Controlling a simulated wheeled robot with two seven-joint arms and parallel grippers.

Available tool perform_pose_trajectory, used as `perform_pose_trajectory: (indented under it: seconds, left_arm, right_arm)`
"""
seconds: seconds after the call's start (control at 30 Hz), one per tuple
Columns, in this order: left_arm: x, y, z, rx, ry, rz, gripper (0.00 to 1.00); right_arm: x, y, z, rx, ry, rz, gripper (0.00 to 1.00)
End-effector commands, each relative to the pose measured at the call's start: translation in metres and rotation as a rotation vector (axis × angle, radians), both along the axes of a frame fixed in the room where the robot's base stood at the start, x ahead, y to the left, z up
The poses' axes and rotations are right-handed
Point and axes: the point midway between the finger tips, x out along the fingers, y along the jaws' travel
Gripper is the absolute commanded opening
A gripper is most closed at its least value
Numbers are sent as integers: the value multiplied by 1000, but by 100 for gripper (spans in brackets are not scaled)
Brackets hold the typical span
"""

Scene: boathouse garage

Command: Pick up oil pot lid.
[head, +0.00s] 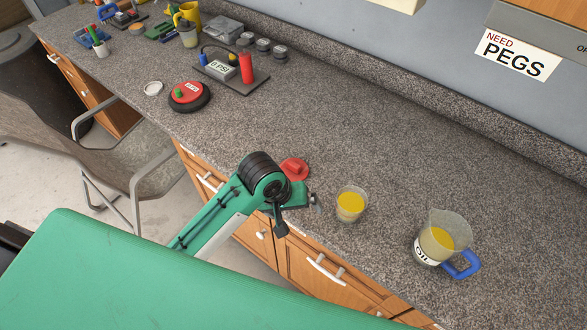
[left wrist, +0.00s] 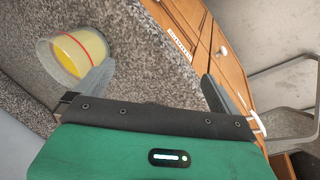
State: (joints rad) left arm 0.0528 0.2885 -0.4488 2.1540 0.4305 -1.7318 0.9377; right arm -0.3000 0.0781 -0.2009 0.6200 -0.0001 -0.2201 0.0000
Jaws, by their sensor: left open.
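A red, rounded piece with a raised top (head: 293,168), which looks like the oil pot lid, lies on the counter just behind my left gripper's wrist; its lower part is partly hidden. My left gripper (head: 298,214) is open and empty near the counter's front edge, its fingers (left wrist: 155,88) spread wide. The red piece is not visible in the left wrist view. The clear oil pot (head: 437,242), with a blue handle, an OIL label and yellow liquid, stands uncovered at the right. My right gripper is not in view.
A clear cup of yellow liquid (head: 351,204) stands just right of the left gripper and shows close to one finger in the wrist view (left wrist: 75,52). A red-and-black round device (head: 188,96) and a white ring (head: 153,88) lie farther left. The counter's right rear is clear.

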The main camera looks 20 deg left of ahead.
Motion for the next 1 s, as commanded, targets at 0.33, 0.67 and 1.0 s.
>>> perform_pose_trajectory:
  seconds: [0.33, 0.67, 1.0]
  left_arm:
    - [78, -2, 39, 39, 182, 342, 100]
    - [137, 31, 89, 134, 289, 763, 100]
    - [152, 45, 96, 165, 315, 922, 100]
  right_arm:
    - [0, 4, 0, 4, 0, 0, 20]
    - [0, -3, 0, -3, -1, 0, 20]
    - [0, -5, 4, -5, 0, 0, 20]
